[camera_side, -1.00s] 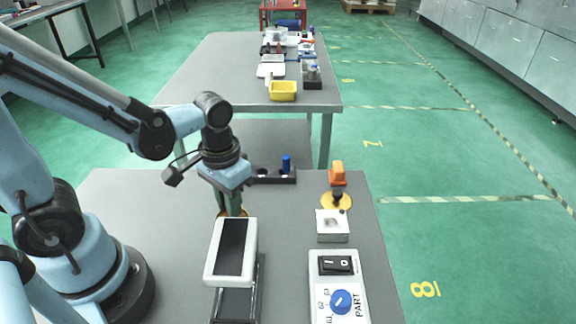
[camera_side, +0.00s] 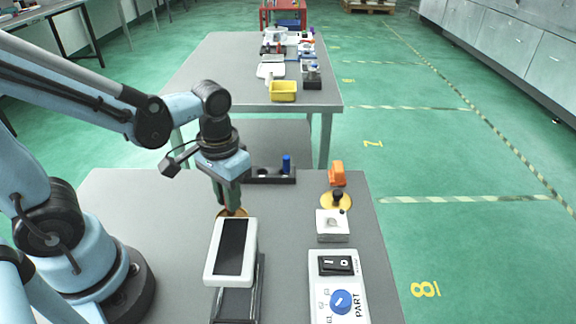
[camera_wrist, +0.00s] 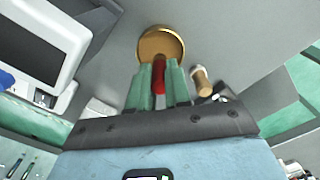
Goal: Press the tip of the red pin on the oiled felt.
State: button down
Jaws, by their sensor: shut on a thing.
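My gripper (camera_wrist: 158,68) has green fingers shut on the red pin (camera_wrist: 159,78), whose tip points toward a round dish. The dish (camera_wrist: 177,50), with a gold rim and tan inside, appears to be the oiled felt. In the wrist view the pin's tip overlaps the dish's near edge; I cannot tell whether they touch. In the side view my gripper (camera_side: 231,208) is over the dish (camera_side: 222,213), which is partly hidden by the fingers and a white-framed panel. The pin cannot be made out there.
The white-framed panel (camera_side: 231,247) stands close in front of the dish. A dark rack (camera_side: 258,176) with a blue pin (camera_side: 286,164) is behind. A pale block (camera_side: 332,228), a yellow disc (camera_side: 328,199) and a switch box (camera_side: 322,290) line the right.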

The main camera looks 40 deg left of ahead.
jog(key=shift+r, duration=2.55)
